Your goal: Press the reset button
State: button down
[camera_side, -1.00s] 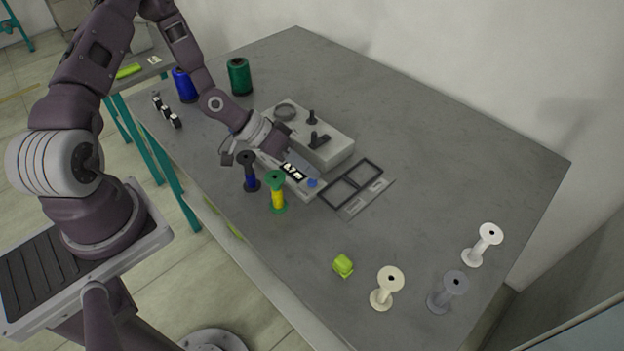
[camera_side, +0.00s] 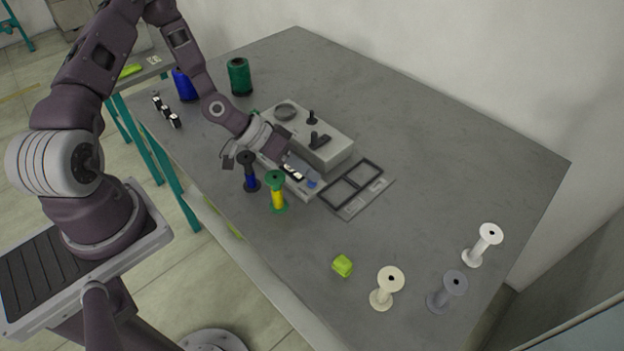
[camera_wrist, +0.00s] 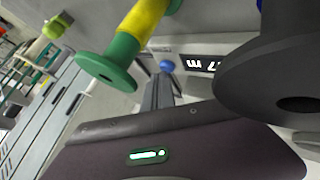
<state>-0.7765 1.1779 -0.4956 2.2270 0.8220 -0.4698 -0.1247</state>
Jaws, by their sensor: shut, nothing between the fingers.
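The blue button (camera_side: 312,183) sits at the near right end of the winder's front panel, beside a small display (camera_side: 293,172). In the wrist view the button (camera_wrist: 167,66) shows just beyond the tips of my fingers, next to lit white digits (camera_wrist: 203,65). My gripper (camera_side: 289,163) is over the front panel, to the left of the button, pointing down toward it. In the wrist view my fingers (camera_wrist: 161,80) are together and hold nothing. I cannot tell the exact gap between fingertips and button; no contact is clear.
A green bobbin with yellow thread (camera_side: 276,193) and a dark bobbin with blue thread (camera_side: 250,175) stand close in front of the panel. The grey winder (camera_side: 330,148) is behind. A framed tray (camera_side: 345,195) lies right. A lime block (camera_side: 342,266) and pale bobbins stand farther right.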

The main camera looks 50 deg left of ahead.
aim_at(307, 181)
jog(key=shift+f, duration=0.15)
dwell(0.4)
jog(key=shift+r, duration=0.9)
jog(key=shift+r, duration=2.55)
